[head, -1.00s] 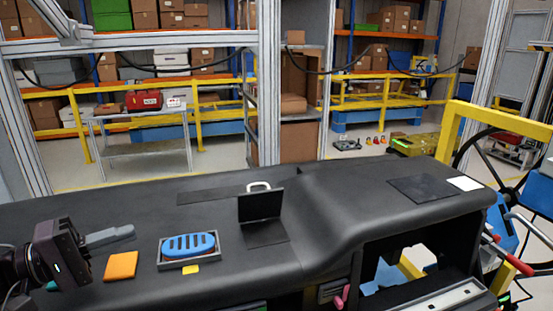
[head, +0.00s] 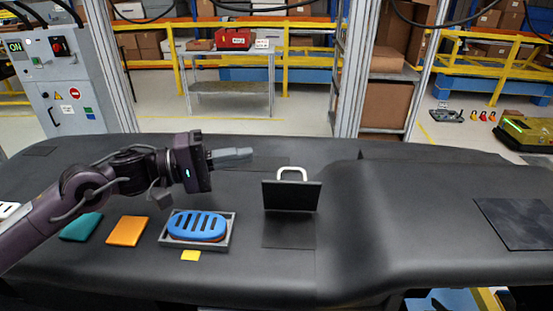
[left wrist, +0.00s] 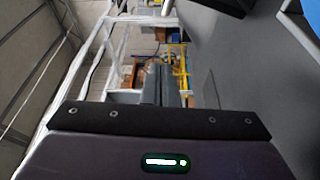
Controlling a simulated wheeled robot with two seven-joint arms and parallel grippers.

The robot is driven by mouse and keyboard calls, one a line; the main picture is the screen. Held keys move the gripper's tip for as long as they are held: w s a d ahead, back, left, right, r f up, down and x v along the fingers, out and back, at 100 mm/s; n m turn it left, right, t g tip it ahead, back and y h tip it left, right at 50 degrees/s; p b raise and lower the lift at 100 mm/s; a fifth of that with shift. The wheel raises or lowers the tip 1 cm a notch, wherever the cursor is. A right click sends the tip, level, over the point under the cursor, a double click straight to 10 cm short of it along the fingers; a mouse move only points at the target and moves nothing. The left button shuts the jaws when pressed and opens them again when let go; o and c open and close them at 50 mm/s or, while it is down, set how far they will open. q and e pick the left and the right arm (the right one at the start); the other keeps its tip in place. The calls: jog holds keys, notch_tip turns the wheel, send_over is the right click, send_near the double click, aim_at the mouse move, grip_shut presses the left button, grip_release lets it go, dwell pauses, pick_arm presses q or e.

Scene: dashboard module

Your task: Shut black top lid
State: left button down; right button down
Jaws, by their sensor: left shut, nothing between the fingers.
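The black top lid (head: 292,197) stands open, roughly upright, on the black dashboard (head: 372,240). A white handle (head: 292,173) shows above its upper edge. A dark square area (head: 289,233) lies in front of the lid. My left gripper (head: 249,154) is shut and empty. It points right, above the dashboard and to the left of the lid, apart from it. In the left wrist view its grey fingers (left wrist: 167,88) are close together, and the lid cannot be made out there. My right gripper is not in view.
A grey tray (head: 232,232) with a blue slotted piece (head: 197,226) sits left of the lid. Orange (head: 127,231) and teal (head: 81,227) pads and a yellow piece (head: 191,256) lie nearby. A dark panel (head: 518,222) lies far right.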

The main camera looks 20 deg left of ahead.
aim_at(291, 187)
pick_arm(q)
jog(key=p+x, duration=0.3)
jog(key=x, duration=0.4)
jog(key=shift+w+d+r, duration=0.1)
jog(key=shift+w+r, duration=0.1)
jog(key=shift+d+f, duration=0.2)
jog(key=shift+d, duration=0.1)
jog(key=s+p, duration=0.1)
jog(key=s, duration=0.2)
jog(key=shift+s+d+f, duration=0.1)
jog(key=shift+s+f, duration=0.05)
jog(key=shift+s, duration=0.05)
jog(key=shift+s+d+p, duration=0.1)
jog(key=shift+s+p, duration=0.1)
jog(key=shift+p, duration=0.1)
